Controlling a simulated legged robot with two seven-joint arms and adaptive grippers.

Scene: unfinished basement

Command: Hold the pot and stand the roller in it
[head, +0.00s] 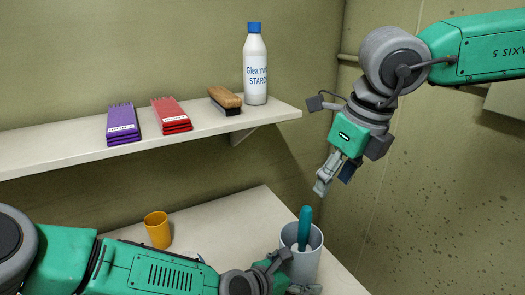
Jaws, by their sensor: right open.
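The pot (311,266) is a pale grey open cylinder standing near the right end of the lower surface. The teal roller (305,226) stands in it, its upper part sticking out above the rim and nearly upright; its lower end is hidden inside. My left gripper (289,274) reaches the pot from the left, with its fingers closed about the lower left and front of the wall; the far contact is partly hidden. My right gripper (335,183) is open and empty, pointing down above and right of the roller, apart from it.
An orange cup (158,230) stands on the lower surface (222,222) behind my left arm. The shelf (60,146) above holds purple (123,124) and red (171,115) packs, a wooden brush (225,99) and a white starch bottle (255,70). A wall is close on the right.

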